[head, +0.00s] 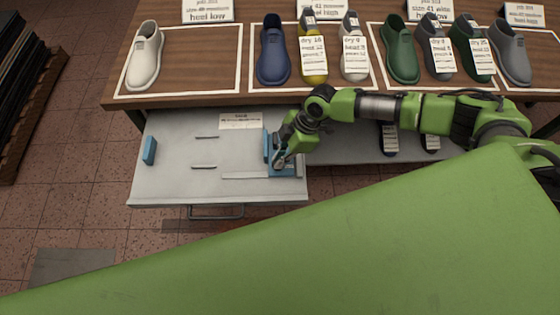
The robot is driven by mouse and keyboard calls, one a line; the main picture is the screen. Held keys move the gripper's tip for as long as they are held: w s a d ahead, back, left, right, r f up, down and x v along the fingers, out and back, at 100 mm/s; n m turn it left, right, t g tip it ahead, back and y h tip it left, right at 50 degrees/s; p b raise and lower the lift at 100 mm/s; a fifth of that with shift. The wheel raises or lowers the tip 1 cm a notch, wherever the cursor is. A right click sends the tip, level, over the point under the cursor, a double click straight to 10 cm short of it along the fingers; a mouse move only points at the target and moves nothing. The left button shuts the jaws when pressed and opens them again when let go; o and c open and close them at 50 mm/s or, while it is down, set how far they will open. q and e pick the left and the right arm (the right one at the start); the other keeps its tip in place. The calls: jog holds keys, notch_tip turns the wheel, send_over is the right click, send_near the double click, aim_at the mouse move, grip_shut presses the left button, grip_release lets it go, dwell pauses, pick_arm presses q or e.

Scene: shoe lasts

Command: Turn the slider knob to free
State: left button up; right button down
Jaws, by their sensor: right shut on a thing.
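A blue slider device (290,171) sits at the right end of the open grey drawer (170,180). My right gripper (280,160) reaches down to it from the right and is shut on a part of it, seemingly the slider knob. The gripper and wrist cover most of the knob, so its exact setting cannot be read. A small white label card (240,121) with print too small to read stands at the drawer's back, near the device. My left gripper does not show.
Another blue block (149,150) is at the drawer's left side. Thin slots mark the drawer floor between. Shoe lasts, such as a white one (145,56) and a blue one (273,52), stand on the wooden table (190,90) behind. A large green surface fills the foreground.

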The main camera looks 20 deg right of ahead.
jog(key=n+b, duration=0.1)
jog(key=n+g+b, duration=0.1)
jog(key=n+b, duration=0.1)
jog(key=shift+w+f+n+g+b, duration=0.2)
jog(key=shift+f+n+g+b, duration=0.1)
jog(key=shift+n+b, duration=0.1)
jog(key=n+b, duration=0.1)
jog(key=n, duration=0.1)
jog(key=n+g+h+b, duration=0.1)
jog(key=n+b, duration=0.1)
jog(key=shift+w+a+r+n, duration=0.1)
jog(key=shift+r+n, duration=0.05)
jog(key=shift+n, duration=0.15)
jog(key=n+g+h+b, duration=0.1)
jog(key=n+b, duration=0.1)
jog(key=n, duration=0.1)
jog(key=shift+b, duration=0.3)
jog(key=shift+a+r+n+g+h+b, duration=0.1)
jog(key=shift+n+g+h+b, duration=0.25)
jog(key=shift+n, duration=0.65)
jog(key=shift+r+n+g+h+b, duration=0.15)
jog(key=shift+n+h+b, duration=0.25)
jog(key=shift+n, duration=0.6)
jog(key=shift+w, duration=0.1)
jog(key=c, duration=2.2)
grip_release()
jog(key=shift+f, duration=0.1)
jog(key=shift+o, duration=0.2)
